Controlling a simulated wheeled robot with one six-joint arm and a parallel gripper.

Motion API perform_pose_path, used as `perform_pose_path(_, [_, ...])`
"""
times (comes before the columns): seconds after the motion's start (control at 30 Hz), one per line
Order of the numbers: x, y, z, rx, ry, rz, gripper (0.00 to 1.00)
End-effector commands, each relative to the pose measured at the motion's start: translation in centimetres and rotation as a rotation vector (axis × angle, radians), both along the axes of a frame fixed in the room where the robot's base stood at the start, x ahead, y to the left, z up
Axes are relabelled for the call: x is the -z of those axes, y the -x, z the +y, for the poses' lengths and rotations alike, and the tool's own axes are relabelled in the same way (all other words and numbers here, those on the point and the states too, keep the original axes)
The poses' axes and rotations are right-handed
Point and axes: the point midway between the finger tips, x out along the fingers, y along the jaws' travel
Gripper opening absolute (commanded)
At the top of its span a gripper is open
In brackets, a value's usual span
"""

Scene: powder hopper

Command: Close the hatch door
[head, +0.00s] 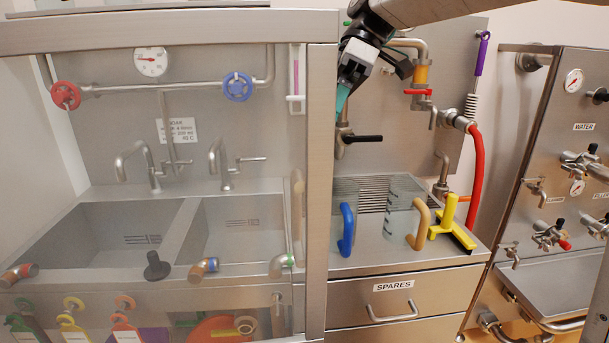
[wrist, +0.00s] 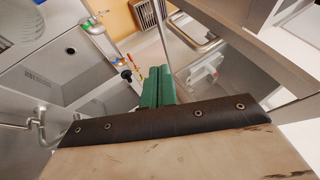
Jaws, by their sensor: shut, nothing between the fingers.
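A clear, hazy panel with a broad steel frame (head: 318,200) stands in front of the two sinks in the head view; I take it for the hatch door. A steel bar handle (head: 298,200) shows beside its right upright. In the wrist view a steel handle (wrist: 197,38) on a clear panel is to the right of the fingertips. I cannot tell how far the door stands open. My gripper (head: 341,100) is just right of the upright, high up, its teal fingers pointing down. The fingers (wrist: 156,72) are together and empty, apart from the handle.
Right of the upright, a counter holds a blue handle (head: 347,230), a tan handle (head: 421,225) and a yellow tool (head: 450,222). The SPARES drawer (head: 392,304) is below. A black-handled tap (head: 362,138) is close to my gripper. A gauge panel (head: 560,150) stands far right.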

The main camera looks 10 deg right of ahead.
Motion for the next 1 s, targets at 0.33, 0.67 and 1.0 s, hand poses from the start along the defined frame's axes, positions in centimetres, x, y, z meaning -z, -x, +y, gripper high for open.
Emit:
perform_pose_path(0.33, [2.8, 1.0, 2.3, -0.042, -0.027, -0.004, 0.0])
perform_pose_path(0.67, [7.9, 4.0, 5.2, -0.041, -0.026, -0.007, 0.0])
perform_pose_path(1.0, [7.8, 7.3, 5.7, -0.038, -0.025, -0.007, 0.0])
